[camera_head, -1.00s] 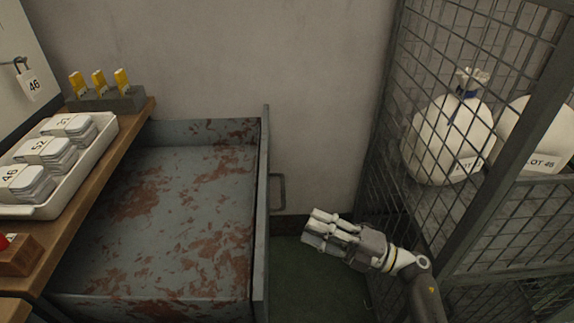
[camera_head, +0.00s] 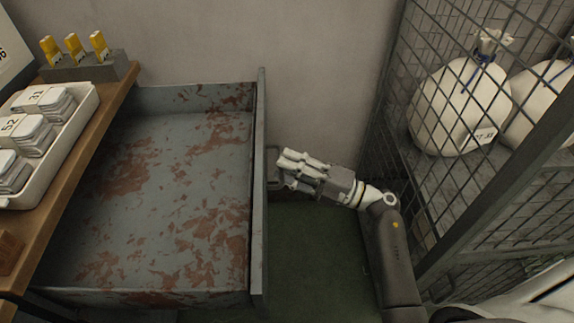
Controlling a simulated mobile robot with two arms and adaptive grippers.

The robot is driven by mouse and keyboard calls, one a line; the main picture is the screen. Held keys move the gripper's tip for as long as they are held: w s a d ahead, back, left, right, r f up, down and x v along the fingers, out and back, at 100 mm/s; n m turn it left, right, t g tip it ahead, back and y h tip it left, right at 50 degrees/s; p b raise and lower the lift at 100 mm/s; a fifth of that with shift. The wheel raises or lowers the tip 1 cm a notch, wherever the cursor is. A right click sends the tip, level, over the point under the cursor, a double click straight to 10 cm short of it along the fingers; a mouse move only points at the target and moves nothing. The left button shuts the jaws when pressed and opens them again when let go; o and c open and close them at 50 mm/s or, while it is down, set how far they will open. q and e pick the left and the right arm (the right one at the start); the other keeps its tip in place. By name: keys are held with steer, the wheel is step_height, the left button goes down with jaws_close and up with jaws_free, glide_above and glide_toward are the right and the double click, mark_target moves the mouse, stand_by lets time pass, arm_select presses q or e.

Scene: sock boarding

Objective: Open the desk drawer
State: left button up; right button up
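The desk drawer (camera_head: 190,140) is a grey metal tray with rust patches, and it stands pulled far out from under the wooden desk (camera_head: 88,150). Its inside is empty where I can see it. Its front panel (camera_head: 260,200) faces right. The handle (camera_head: 272,160) on the panel is partly hidden by the fingers of my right gripper (camera_head: 287,171). These fingers point left at the handle. I cannot tell whether they touch it, nor how far apart they are. My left gripper is not in view.
A wire cage (camera_head: 455,215) with white sacks (camera_head: 459,105) stands close on the right. On the desk are a white tray (camera_head: 84,116) of numbered packs and a grey block (camera_head: 85,69) with yellow tags (camera_head: 75,46). Green floor (camera_head: 310,250) lies between drawer and cage.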

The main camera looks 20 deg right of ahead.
steer(key=shift+w+a, duration=0.25)
jaws_close()
